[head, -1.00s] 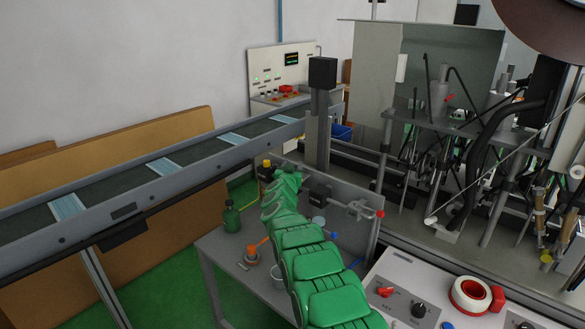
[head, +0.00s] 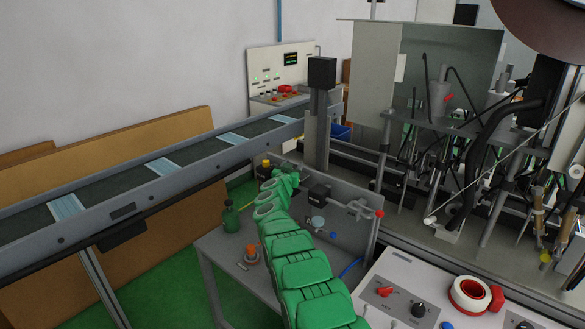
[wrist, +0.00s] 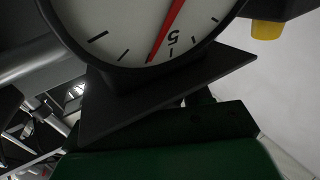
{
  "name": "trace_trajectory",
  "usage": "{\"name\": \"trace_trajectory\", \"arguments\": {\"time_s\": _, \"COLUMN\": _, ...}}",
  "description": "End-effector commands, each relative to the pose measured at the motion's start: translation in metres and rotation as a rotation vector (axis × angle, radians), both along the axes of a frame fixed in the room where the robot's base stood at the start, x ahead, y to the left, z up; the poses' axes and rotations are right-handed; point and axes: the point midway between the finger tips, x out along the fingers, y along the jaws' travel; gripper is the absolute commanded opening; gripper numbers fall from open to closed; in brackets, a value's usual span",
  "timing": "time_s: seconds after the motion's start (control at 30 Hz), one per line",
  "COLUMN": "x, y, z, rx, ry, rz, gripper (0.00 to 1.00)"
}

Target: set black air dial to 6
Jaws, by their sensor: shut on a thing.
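In the wrist view, a round white gauge face (wrist: 130,30) with a black rim fills the top. Its red needle (wrist: 166,25) points down, a little to the left of the numeral 5; other numerals are out of view. Dark housing (wrist: 115,105) lies just below the gauge, close against the dark green front of my gripper (wrist: 165,120). In the head view my gripper (head: 287,177) is at the far end of my green arm, beside the bench's upright panel. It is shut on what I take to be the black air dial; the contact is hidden.
A yellow-capped bottle (head: 264,170) and a green bottle (head: 231,216) stand left of my arm. A small orange-topped part (head: 251,253) lies on the bench. A black valve block (head: 319,193) is right of my gripper. A control panel with knobs (head: 395,302) is at front right.

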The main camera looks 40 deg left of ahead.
Motion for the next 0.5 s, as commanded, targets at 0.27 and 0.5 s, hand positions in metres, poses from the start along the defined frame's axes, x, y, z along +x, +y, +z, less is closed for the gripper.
{"name": "trace_trajectory", "arguments": {"time_s": 0.27, "x": -0.0001, "y": -0.0001, "z": -0.0014, "rx": -0.001, "ry": 0.001, "rz": 0.0, "gripper": 0.69}}
{"name": "trace_trajectory", "arguments": {"time_s": 0.5, "x": -0.0001, "y": 0.0, "z": -0.0006, "rx": 0.0, "ry": 0.001, "rz": 0.0, "gripper": 0.69}}
